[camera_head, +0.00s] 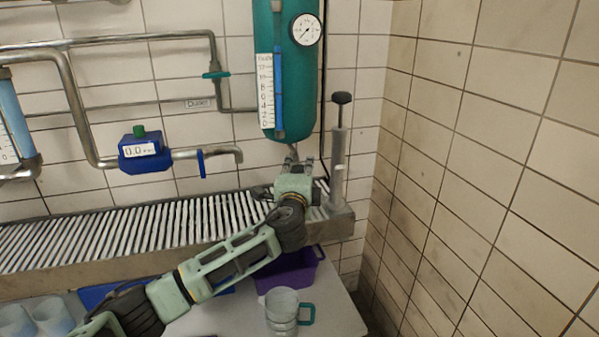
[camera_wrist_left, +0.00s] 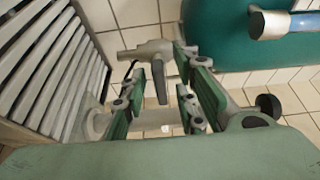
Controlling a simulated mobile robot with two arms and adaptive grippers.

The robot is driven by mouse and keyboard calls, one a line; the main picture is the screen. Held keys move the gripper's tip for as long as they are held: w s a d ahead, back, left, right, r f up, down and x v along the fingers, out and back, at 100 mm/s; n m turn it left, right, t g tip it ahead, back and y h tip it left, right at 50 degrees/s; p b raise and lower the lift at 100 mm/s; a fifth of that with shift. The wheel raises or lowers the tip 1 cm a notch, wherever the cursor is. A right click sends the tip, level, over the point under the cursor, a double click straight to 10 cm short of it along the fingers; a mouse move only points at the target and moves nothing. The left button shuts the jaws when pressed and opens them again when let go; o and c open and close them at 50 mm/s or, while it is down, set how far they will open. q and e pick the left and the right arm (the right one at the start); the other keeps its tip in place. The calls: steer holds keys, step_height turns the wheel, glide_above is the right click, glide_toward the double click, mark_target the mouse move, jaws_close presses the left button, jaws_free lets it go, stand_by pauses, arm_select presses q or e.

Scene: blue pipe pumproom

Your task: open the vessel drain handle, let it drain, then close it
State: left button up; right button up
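The teal vessel (camera_head: 285,75) hangs on the tiled wall with a round gauge and a blue level tube. Its bottom outlet is above my left gripper (camera_head: 293,163), which reaches up to it over the slatted grating. In the left wrist view, a grey drain fitting with a short handle (camera_wrist_left: 150,52) lies just beyond and between the fingers of my left gripper (camera_wrist_left: 172,95). The green finger pads stand apart, with a gap between them. Whether they touch the handle I cannot tell. My right gripper is out of view.
A slatted metal grating (camera_head: 130,230) runs along the wall. A grey hand pump (camera_head: 339,150) stands at its right end. Below are a purple bin (camera_head: 290,272) and a clear jug (camera_head: 282,312) with a teal handle. A tiled wall (camera_head: 480,150) closes off the right side.

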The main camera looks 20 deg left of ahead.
arm_select(q)
steer(key=shift+c, duration=0.4)
jaws_close()
steer(key=shift+f, duration=0.1)
